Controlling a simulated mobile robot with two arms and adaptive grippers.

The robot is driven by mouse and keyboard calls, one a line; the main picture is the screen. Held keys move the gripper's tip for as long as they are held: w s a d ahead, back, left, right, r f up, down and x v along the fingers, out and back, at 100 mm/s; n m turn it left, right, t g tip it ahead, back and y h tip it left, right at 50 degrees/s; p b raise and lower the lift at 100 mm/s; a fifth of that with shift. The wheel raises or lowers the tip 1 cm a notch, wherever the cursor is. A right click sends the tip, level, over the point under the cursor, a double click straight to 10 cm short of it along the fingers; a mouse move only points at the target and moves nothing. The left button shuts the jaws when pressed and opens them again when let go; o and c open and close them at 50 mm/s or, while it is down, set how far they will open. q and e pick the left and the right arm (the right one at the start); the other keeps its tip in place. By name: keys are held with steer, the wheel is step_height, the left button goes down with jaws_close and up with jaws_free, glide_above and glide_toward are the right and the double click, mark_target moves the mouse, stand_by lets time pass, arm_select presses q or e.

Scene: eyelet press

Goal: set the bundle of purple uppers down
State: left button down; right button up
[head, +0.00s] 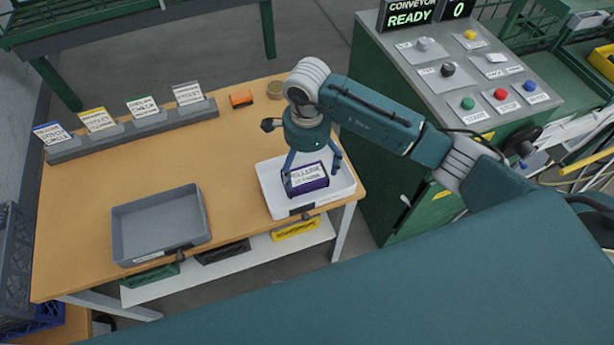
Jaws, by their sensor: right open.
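The bundle of purple uppers (309,184) is a dark purple block with a white label on top. It sits inside the white tray (281,204) at the right end of the wooden table. My right gripper (312,184) is directly above the bundle, with its fingers open on either side of it. Whether the fingers touch the bundle I cannot tell. My left gripper is not in view.
An empty grey tray (160,226) stands at the table's front left. A rack of label cards (132,129) runs along the back. An orange block (241,99) and a small round tin (274,90) lie behind the white tray. A green control console (455,80) stands right of the table.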

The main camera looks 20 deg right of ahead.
mark_target(307, 180)
steer(key=shift+r+b, duration=0.4)
steer(key=shift+r, duration=2.2)
